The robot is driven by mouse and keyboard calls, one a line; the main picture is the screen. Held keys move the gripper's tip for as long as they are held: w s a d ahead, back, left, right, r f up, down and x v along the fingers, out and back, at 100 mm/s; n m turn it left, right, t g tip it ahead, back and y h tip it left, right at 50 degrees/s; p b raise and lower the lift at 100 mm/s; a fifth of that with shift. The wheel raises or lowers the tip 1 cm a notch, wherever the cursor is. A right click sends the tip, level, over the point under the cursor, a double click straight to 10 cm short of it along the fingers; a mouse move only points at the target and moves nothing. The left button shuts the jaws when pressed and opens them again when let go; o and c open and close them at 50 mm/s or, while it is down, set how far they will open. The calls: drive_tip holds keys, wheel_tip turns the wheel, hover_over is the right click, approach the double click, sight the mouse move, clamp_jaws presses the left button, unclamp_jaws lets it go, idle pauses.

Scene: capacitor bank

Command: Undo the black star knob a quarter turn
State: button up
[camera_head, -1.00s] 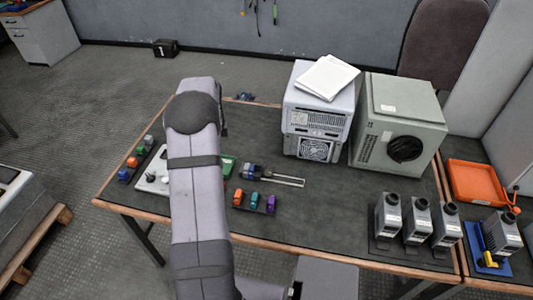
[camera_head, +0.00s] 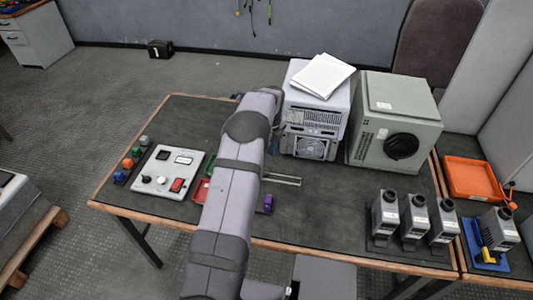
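I cannot make out for certain which part is the black star knob. Three grey units stand in a row at the right of the table: the left one (camera_head: 384,218), the middle one (camera_head: 414,226) and the right one (camera_head: 443,229). Each has a small dark round cap on top, too small to tell its shape. A similar grey unit (camera_head: 497,229) stands on a blue base (camera_head: 479,250) farther right, with a yellow part beside it. My arm reaches up across the middle of the table, its far end beside the grey-violet instrument. My gripper is hidden behind it, so its opening does not show.
A control panel (camera_head: 165,173) with small knobs and a red switch lies at left, near several coloured parts (camera_head: 127,162). The grey-violet instrument (camera_head: 316,112) and green-grey box (camera_head: 395,125) stand at the back. An orange tray (camera_head: 470,178) is at right. The dark table (camera_head: 335,205) is clear before the instruments.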

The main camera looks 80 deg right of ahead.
sight(266, 173)
drive_tip(key=shift+f+b, duration=2.45)
drive_tip(key=shift+f, duration=1.65)
drive_tip(key=c, duration=0.9)
drive_tip(key=shift+c, duration=0.2)
drive_tip(key=shift+n, duration=1.4)
drive_tip(key=shift+d, duration=0.1)
